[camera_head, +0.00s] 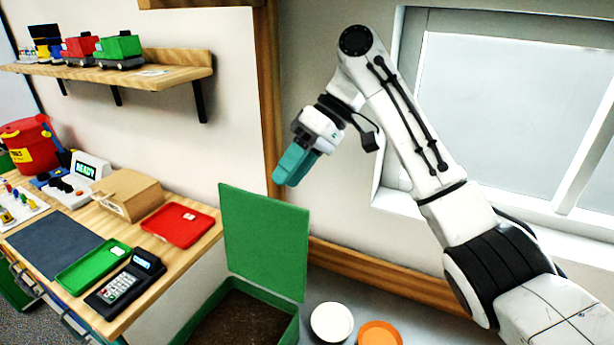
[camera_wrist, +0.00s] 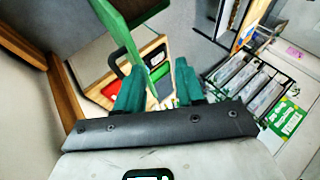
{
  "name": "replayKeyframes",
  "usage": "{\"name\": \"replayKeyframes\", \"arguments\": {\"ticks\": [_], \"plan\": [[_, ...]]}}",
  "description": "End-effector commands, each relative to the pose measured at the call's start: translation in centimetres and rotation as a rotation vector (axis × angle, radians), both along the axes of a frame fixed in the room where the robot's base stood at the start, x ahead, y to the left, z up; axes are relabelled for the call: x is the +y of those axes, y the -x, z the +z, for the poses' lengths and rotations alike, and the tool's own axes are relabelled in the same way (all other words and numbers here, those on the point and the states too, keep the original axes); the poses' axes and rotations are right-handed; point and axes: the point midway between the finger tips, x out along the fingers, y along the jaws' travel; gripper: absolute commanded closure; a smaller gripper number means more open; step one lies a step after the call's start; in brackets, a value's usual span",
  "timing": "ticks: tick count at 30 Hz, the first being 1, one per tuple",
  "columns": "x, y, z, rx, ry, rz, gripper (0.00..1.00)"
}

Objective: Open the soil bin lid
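The soil bin (camera_head: 292,328) is a green box with dark brown soil inside, at the bottom centre of the head view. Its flat green lid (camera_head: 265,240) stands raised, close to upright, at the bin's back edge, so the bin is open. My gripper (camera_head: 283,180) is above the lid's top edge in the picture, its teal fingers pointing down and left, apart from the lid. In the wrist view my gripper (camera_wrist: 158,78) has its two fingers apart, with nothing clearly held. A green panel, apparently the lid (camera_wrist: 122,35), shows beyond the fingers there.
A wooden table at left holds a red tray (camera_head: 180,224), a green tray (camera_head: 92,270), a card terminal (camera_head: 126,282) and a cardboard box (camera_head: 128,194). A white bowl (camera_head: 331,322) and an orange bowl (camera_head: 380,334) are right of the bin. A window is behind my arm.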

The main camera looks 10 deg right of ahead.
Motion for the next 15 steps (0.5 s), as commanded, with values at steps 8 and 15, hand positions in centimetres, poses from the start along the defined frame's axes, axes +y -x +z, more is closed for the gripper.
{"name": "replayKeyframes", "arguments": {"ticks": [8,15], "plan": [[-0.6,3.7,1.3,-0.002,0.001,0.000,0.62],[-0.9,6.8,2.7,-0.001,0.001,0.001,0.62]]}}
